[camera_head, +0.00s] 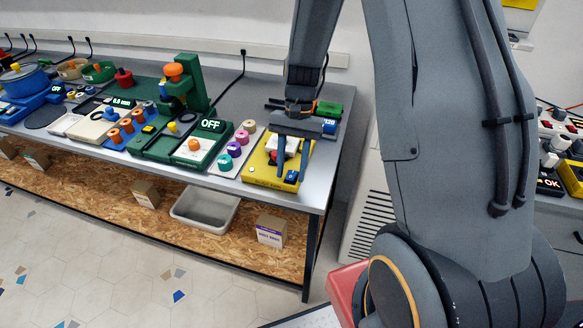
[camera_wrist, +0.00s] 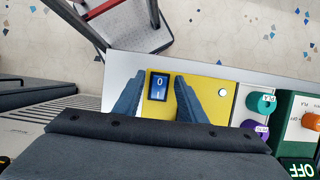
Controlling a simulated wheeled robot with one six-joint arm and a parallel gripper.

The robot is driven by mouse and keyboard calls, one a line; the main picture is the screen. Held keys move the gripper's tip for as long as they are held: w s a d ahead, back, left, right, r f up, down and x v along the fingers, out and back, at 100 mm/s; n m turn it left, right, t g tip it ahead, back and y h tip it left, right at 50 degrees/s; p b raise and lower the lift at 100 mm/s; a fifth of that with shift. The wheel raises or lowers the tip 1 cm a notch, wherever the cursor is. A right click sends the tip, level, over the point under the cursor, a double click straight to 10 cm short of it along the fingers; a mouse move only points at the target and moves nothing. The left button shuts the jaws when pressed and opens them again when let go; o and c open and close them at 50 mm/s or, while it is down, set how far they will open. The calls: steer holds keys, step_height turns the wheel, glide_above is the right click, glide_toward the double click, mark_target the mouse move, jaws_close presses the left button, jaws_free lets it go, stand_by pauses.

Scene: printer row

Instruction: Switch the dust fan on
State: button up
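A yellow unit (camera_head: 258,172) sits at the right end of the long bench. It also shows in the wrist view (camera_wrist: 212,80). A blue rocker switch marked 0 and I is on its front part (camera_wrist: 158,86); I cannot tell which side is pressed. A small white round spot (camera_wrist: 222,93) is on its face. My gripper (camera_wrist: 157,90) is open and empty above the unit, its two blue-grey fingers on either side of the switch in the wrist view. In the head view the fingers partly hide the unit and a white and red part. Contact cannot be told.
A green machine (camera_head: 192,90) with an OFF display (camera_head: 212,125) stands left of the unit, with colored spools (camera_head: 234,149) between. A grey bin (camera_head: 205,209) and boxes (camera_head: 270,230) are on the lower shelf. The bench's front edge is close to the unit.

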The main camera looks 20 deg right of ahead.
steer(key=b+v, duration=0.2)
steer(key=v, duration=0.6)
steer(key=shift+f, duration=0.1)
